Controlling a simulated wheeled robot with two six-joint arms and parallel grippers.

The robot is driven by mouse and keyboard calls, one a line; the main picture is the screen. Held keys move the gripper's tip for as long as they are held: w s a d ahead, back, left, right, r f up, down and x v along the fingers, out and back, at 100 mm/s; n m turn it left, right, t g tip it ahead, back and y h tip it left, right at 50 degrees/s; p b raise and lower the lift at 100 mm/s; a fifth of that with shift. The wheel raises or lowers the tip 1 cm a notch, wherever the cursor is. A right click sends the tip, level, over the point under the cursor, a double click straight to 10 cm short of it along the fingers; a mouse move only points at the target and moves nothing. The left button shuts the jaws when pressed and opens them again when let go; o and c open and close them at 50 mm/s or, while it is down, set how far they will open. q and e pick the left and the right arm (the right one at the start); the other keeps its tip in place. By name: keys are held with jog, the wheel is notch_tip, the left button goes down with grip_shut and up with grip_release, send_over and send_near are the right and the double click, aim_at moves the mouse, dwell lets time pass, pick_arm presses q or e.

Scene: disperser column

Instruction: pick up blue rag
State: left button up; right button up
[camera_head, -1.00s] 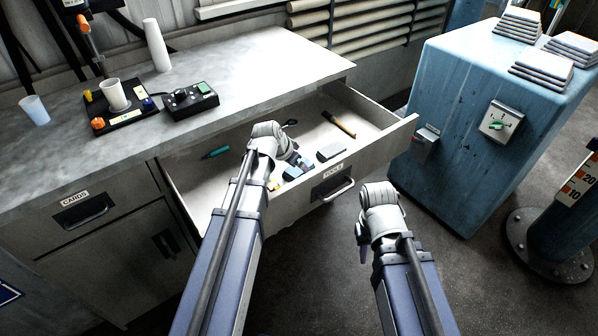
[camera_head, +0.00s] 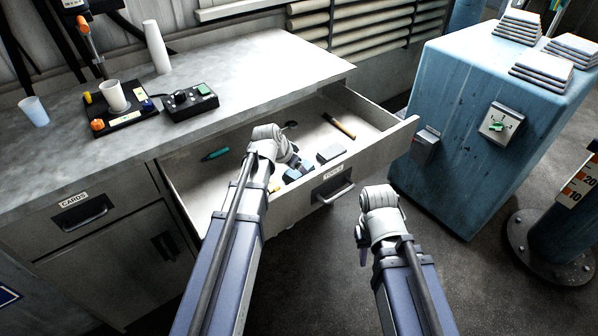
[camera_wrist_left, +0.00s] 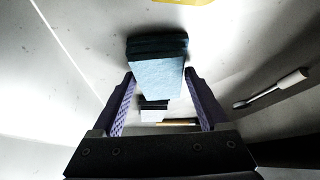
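The blue rag (camera_head: 292,175) lies in the open drawer, partly hidden by my left gripper in the head view. In the left wrist view it is a light-blue folded block with a darker side (camera_wrist_left: 157,76). My left gripper (camera_head: 296,162) is down in the drawer over the rag. Its two purple fingers (camera_wrist_left: 160,82) are apart, one on each side of the rag's near end; I cannot tell whether they touch it. My right gripper (camera_head: 362,248) hangs outside, in front of the drawer; its fingers are too small to read.
The drawer (camera_head: 385,143) also holds a grey block (camera_head: 331,152), a wooden-handled tool (camera_head: 340,125), a teal pen (camera_head: 214,154) and a yellow item (camera_head: 274,188). The counter (camera_head: 250,65) lies behind, and a blue cabinet (camera_head: 460,120) stands right of the drawer.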

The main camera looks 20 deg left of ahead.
pick_arm(q)
jog(key=c, duration=0.9)
jog(key=shift+o, duration=0.2)
notch_tip(320, 180, up, 11)
jog(key=p, duration=1)
jog(key=shift+f+p, duration=0.2)
jog(key=shift+p, duration=0.1)
jog(key=o, duration=0.7)
jog(key=c, duration=0.6)
jog(key=shift+o, duration=0.2)
notch_tip(320, 180, up, 6)
jog(key=p, duration=0.6)
